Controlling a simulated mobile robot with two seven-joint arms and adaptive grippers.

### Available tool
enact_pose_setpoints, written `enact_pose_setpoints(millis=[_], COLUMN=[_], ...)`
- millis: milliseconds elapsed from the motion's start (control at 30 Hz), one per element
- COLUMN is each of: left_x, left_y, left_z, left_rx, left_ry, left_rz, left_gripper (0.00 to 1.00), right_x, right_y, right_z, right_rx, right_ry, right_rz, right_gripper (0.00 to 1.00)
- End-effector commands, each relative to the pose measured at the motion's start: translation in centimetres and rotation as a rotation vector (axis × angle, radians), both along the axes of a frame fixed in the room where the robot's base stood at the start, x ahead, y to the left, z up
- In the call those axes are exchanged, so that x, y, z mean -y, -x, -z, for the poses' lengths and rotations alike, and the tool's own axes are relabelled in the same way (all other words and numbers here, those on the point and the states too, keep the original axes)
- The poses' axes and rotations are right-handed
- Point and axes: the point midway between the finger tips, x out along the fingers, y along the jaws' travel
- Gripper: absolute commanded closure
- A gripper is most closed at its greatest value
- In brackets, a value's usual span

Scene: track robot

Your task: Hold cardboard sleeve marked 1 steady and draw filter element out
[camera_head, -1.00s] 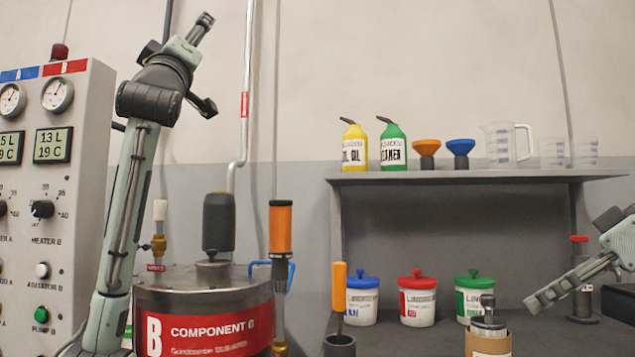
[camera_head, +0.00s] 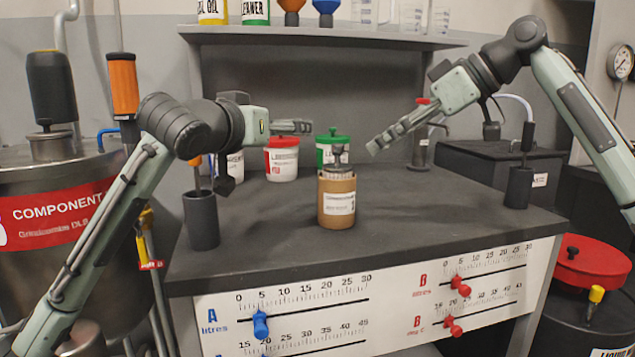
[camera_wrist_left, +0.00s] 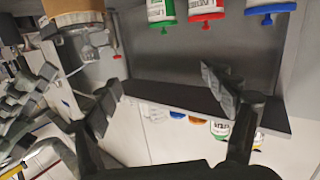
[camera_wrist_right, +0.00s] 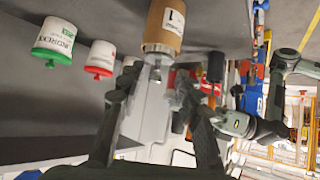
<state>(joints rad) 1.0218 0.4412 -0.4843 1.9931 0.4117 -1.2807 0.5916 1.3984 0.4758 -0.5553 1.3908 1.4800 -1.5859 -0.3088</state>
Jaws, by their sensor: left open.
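The cardboard sleeve (camera_head: 336,207) stands upright on the dark bench, with a white label. The metal top and knob of the filter element (camera_head: 338,156) stick out of it. In the right wrist view, the sleeve (camera_wrist_right: 166,20) shows a "1" on its label. My left gripper (camera_head: 293,127) is open and empty, left of the element and apart from it. It also shows open in the left wrist view (camera_wrist_left: 160,97), with the sleeve (camera_wrist_left: 72,6) at top left. My right gripper (camera_head: 388,138) is open and empty, right of the element; its spread fingers (camera_wrist_right: 155,88) show below the element's knob.
Behind stand a red-lidded tub (camera_head: 282,160) and a green-lidded tub (camera_head: 332,148). A dark cup (camera_head: 202,220) stands left on the bench, another dark holder (camera_head: 518,188) right. The shelf (camera_head: 320,38) hangs above. The bench front around the sleeve is clear.

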Motion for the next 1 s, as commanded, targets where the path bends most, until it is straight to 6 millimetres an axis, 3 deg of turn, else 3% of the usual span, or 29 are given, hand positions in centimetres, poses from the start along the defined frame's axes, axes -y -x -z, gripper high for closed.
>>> enact_pose_setpoints(millis=[100, 300, 467, 1000], left_x=[3.4, 6.7, 7.6, 10.4], left_y=[1.4, 3.4, 3.6, -2.1], left_z=[4.7, 9.4, 10.7, 13.3], left_rx=[-0.090, -0.178, -0.200, -0.200], left_ry=[-0.071, -0.147, -0.168, -0.167], left_rz=[0.085, 0.179, 0.204, 0.202], left_gripper=[0.17, 0.17, 0.17, 0.17], right_x=[0.0, 0.0, 0.0, 0.0], right_y=[0.0, 0.0, 0.0, 0.0], right_z=[0.0, 0.0, 0.0, 0.0], right_rx=[0.000, 0.000, 0.000, 0.000], right_ry=[0.000, 0.000, 0.000, 0.000], right_rz=[0.000, 0.000, 0.000, 0.000], right_gripper=[0.66, 0.66, 0.66, 0.66])
